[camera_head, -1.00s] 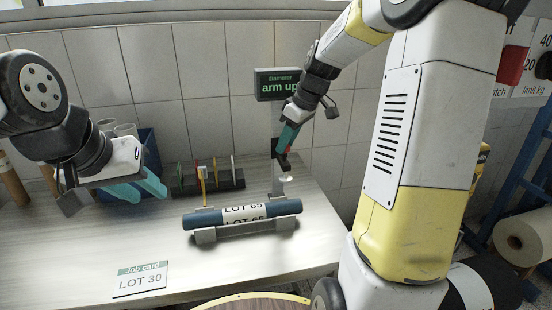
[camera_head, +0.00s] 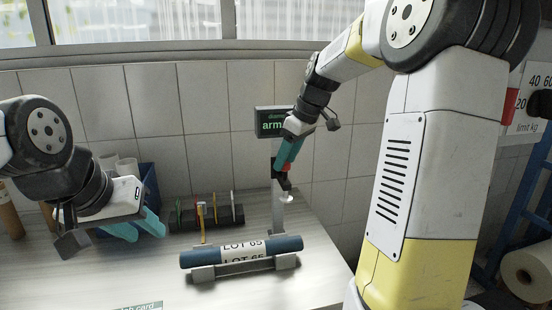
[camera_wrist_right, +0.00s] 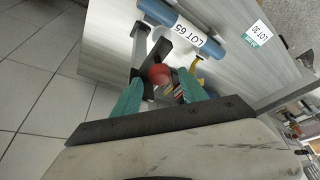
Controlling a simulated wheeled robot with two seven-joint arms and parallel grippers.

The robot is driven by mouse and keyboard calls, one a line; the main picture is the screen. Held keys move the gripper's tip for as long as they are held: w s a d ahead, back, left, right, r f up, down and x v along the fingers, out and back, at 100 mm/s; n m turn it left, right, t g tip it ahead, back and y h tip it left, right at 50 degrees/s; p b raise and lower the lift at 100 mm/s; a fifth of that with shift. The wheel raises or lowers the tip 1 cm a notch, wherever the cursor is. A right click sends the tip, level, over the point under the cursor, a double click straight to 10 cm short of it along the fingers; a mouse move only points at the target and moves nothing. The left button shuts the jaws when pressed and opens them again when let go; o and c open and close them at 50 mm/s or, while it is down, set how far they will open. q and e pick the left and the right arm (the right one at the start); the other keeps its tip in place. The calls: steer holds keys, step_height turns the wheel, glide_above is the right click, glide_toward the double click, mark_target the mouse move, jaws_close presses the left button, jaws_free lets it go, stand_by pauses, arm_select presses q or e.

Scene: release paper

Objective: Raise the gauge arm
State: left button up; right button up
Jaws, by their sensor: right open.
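The gauge has a grey post (camera_head: 279,216) behind the roll's right end. A dark arm with a pale disc (camera_head: 287,198) stands out from it, above the roll. My right gripper (camera_head: 284,178) is at the gauge arm, its jaws pointing down. In the right wrist view, the gauge's red knob (camera_wrist_right: 160,74) lies between the teal fingers (camera_wrist_right: 160,88), which stand apart; contact is unclear. The blue roll (camera_head: 212,256) labelled LOT 65 rests on a grey cradle (camera_head: 203,274). My left gripper (camera_head: 140,228) is open and empty over the table's left side.
A display (camera_head: 270,121) on the wall reads "arm"; my right wrist hides the rest. A rack (camera_head: 225,216) with coloured upright pieces stands behind the roll. A dark blue bin (camera_head: 149,180) holds white tubes. The bare table (camera_head: 90,270) lies front left.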

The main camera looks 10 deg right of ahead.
steer(key=shift+r, duration=0.1)
steer(key=v, duration=0.7)
steer(key=shift+r, duration=0.35)
steer(key=shift+s+d, duration=0.1)
steer(key=s+a+f+m+t, duration=0.1)
steer(key=s+f+m, duration=0.2)
steer(key=s, duration=0.4)
steer(key=s+a+f+m+t, duration=0.1)
steer(key=s+a+f+m, duration=0.1)
steer(key=s, duration=0.5)
steer(key=s+a+f+m+t+h, duration=0.1)
steer(key=s+a+f+m, duration=0.1)
steer(key=s, duration=0.6)
steer(key=shift+f+m, duration=0.85)
steer(key=shift+m, duration=0.05)
